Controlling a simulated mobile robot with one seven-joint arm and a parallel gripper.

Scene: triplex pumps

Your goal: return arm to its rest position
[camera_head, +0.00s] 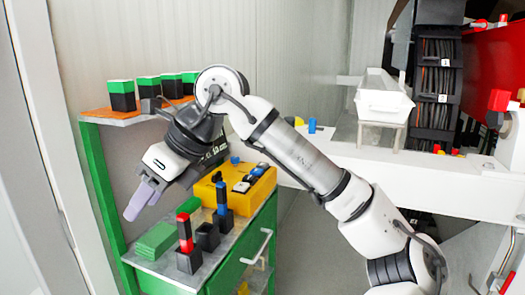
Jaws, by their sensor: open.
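My white and grey arm reaches from the lower right up to the middle and bends down to the left. My gripper (138,202) hangs over the left part of the green cart (238,265), pointing down and to the left. Its fingers are seen almost edge-on and nothing shows between them. It appears to be above the cart's top and apart from the things on it.
A yellow box (259,189) and black blocks holding red (185,226) and blue (221,194) pieces stand on the cart. Flat green plates (156,241) lie at its left. Green-black blocks (122,96) stand on the upper shelf. A white bin (384,103) stands behind.

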